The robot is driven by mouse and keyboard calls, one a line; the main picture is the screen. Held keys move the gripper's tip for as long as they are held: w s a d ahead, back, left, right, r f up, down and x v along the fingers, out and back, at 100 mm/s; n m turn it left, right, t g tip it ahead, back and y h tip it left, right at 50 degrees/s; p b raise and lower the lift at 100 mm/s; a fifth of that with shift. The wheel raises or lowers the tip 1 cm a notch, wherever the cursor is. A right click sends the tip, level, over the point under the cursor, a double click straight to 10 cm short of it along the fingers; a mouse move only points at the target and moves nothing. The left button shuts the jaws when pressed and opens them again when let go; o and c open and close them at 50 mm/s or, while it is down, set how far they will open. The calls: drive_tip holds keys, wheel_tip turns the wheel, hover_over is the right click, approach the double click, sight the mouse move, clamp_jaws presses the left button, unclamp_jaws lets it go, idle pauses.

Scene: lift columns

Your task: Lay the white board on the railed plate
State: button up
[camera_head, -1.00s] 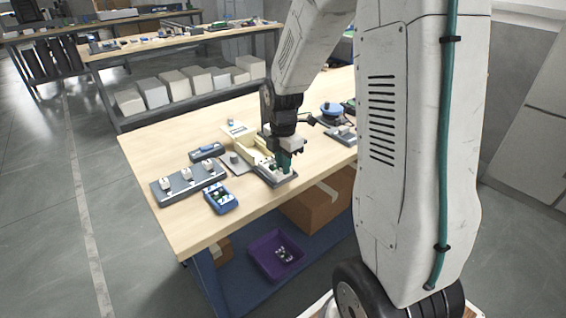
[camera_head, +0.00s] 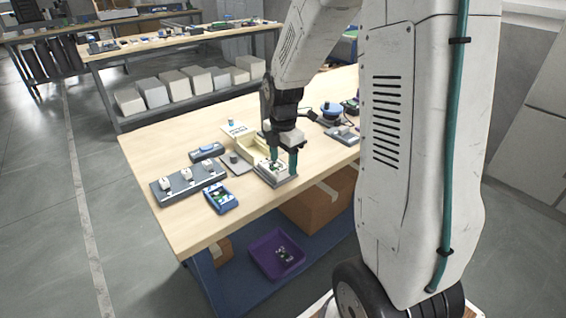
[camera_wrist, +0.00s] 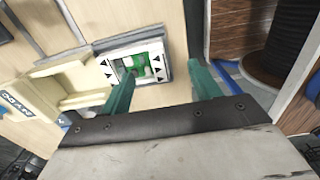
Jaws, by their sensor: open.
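The white board (camera_wrist: 115,66), with black triangles and a green part in its middle, lies on the grey railed plate (camera_wrist: 122,38) in the wrist view. In the head view the board (camera_head: 262,165) appears on the plate (camera_head: 283,184) near the table's front edge. It looks flat, but I cannot tell whether every edge sits inside the rails. My gripper (camera_head: 284,168) is just above it, open, with its two green fingers spread apart. In the wrist view my gripper (camera_wrist: 161,72) holds nothing; the left finger hides part of the board's near side.
A cream open box (camera_head: 249,144) stands right behind the plate. To the left are a grey rack with white knobs (camera_head: 180,185), a blue tray (camera_head: 220,199) and a blue-topped device (camera_head: 206,152). A purple bin (camera_head: 266,262) is on the lower shelf.

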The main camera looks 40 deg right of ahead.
drive_tip(key=shift+r, duration=2.3)
drive_tip(key=shift+s+m, duration=0.2)
drive_tip(key=shift+m, duration=0.7)
drive_tip(key=s+a+r+m, duration=0.3)
drive_tip(key=s+a+m, duration=0.1)
drive_tip(key=s, duration=0.3)
drive_tip(key=s+a+r+m+t, duration=0.1)
drive_tip(key=s+a+r+m, duration=0.3)
drive_tip(key=s+m, duration=0.3)
drive_tip(key=s+a+r+m, duration=0.4)
drive_tip(key=s+a+m, duration=0.1)
drive_tip(key=s, duration=0.4)
drive_tip(key=shift+r+m, duration=0.15)
drive_tip(key=shift+m, duration=0.15)
